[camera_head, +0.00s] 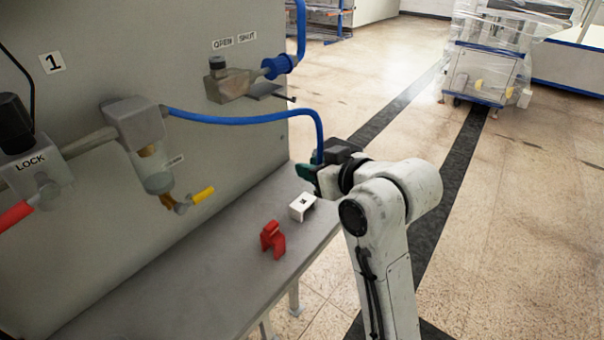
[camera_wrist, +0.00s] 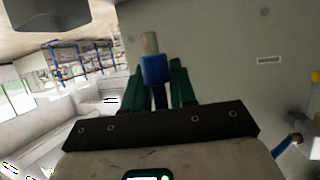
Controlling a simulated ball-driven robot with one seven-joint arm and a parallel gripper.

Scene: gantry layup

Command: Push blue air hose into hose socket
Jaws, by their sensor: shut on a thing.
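The blue air hose (camera_head: 245,119) runs from the grey filter unit on the panel, arches right and bends down to my gripper (camera_head: 306,172). In the wrist view my gripper (camera_wrist: 158,92) has its green fingers shut on either side of a blue collar (camera_wrist: 156,70) with a pale tip beyond it. The collar appears to be the hose's end, and the tip touches nothing I can make out. I cannot tell for sure which fitting is the hose socket. A valve (camera_head: 228,84) with a blue fitting (camera_head: 279,67) sits on the panel, up and left of my gripper.
Below the panel, a grey ledge (camera_head: 190,265) carries a red clip-like part (camera_head: 272,240) and a white block (camera_head: 302,206) close to my gripper. A yellow-handled lever (camera_head: 202,195) and a red handle (camera_head: 15,217) stick out from the panel.

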